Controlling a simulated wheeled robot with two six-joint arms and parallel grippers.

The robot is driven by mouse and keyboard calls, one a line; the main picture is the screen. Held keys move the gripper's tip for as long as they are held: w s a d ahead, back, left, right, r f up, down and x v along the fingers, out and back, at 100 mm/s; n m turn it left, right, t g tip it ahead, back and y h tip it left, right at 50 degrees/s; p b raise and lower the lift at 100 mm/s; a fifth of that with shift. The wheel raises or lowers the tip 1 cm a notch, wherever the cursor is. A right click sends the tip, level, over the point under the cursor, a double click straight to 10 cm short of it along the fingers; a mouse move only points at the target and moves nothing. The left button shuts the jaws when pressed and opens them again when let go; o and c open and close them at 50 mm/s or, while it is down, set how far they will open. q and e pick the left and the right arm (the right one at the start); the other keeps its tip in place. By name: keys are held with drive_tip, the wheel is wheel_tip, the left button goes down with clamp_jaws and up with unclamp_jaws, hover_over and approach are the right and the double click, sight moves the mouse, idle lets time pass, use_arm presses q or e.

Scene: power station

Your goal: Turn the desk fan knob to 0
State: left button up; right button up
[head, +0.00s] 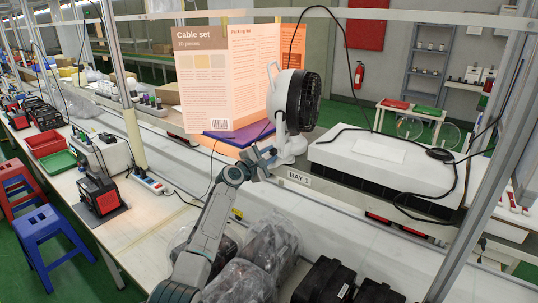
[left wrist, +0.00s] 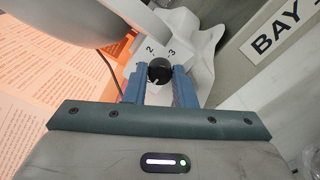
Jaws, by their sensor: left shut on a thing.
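The desk fan (head: 296,105) is white with a black round head and stands on the bench in the middle of the head view. Its black knob (left wrist: 160,71) shows in the left wrist view, with the marks 2 and 3 above it on the white fan base (left wrist: 183,35). A white pointer line shows on the knob's lower part. My left gripper (left wrist: 161,82) has its blue fingers on both sides of the knob and is shut on it. In the head view my left gripper (head: 260,162) is at the fan's base. My right gripper is not in view.
A white unit (head: 395,165) with a black cable is to the right. Bagged items (head: 272,250) and black cases (head: 325,281) lie in front.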

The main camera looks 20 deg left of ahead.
use_arm(q)
drive_tip(key=shift+f, duration=0.1)
drive_tip(key=o, duration=1)
